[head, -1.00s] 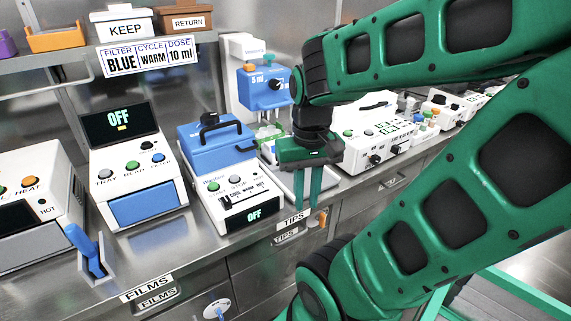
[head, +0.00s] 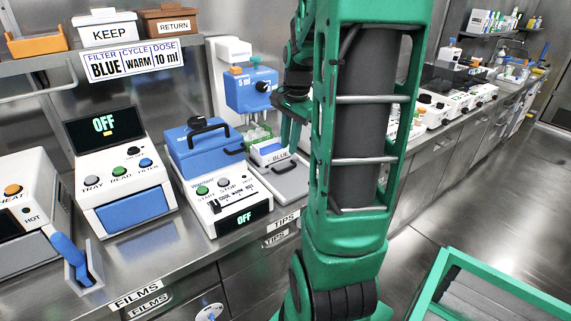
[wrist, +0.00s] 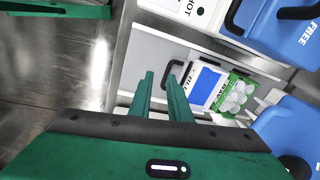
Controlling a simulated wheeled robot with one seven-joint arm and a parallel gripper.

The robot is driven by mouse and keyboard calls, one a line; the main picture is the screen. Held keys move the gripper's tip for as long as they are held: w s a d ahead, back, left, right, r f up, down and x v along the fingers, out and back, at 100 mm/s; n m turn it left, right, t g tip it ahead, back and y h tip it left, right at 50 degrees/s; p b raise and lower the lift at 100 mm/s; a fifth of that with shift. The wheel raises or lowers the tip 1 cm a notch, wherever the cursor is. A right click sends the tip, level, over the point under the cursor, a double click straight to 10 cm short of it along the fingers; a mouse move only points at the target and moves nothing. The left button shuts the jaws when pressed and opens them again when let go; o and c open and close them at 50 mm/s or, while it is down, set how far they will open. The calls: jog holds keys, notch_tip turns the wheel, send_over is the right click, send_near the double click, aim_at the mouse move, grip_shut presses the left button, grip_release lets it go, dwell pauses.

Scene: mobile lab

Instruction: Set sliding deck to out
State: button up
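The sliding deck (head: 285,186) is a pale grey plate low under the blue dosing unit (head: 252,92), right of the blue-lidded machine. On it stand a white box with a blue label (head: 269,152) and a green rack of tubes (head: 257,134). In the wrist view the deck (wrist: 145,50) has a black loop handle (wrist: 178,66) close beyond my fingertips; I cannot tell whether they touch. My gripper (wrist: 160,76) is open, with a gap between its two green fingers. In the head view my gripper (head: 291,140) hangs over the deck, partly behind my arm.
The blue-lidded machine (head: 203,150) with a black lid handle stands close left of the deck. A white reader (head: 118,170) stands farther left. More white instruments (head: 440,105) line the bench to the right.

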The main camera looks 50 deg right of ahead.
aim_at(287, 169)
jog(key=w+d+f, duration=0.1)
jog(key=f, duration=0.2)
jog(key=w+d+f+m, duration=0.1)
jog(key=f, duration=0.3)
jog(key=w+d+f+m, duration=0.1)
jog(key=f, duration=0.3)
jog(key=shift+w+d+f, duration=0.2)
jog(key=shift+w+d, duration=0.1)
jog(key=shift+d, duration=0.05)
grip_shut()
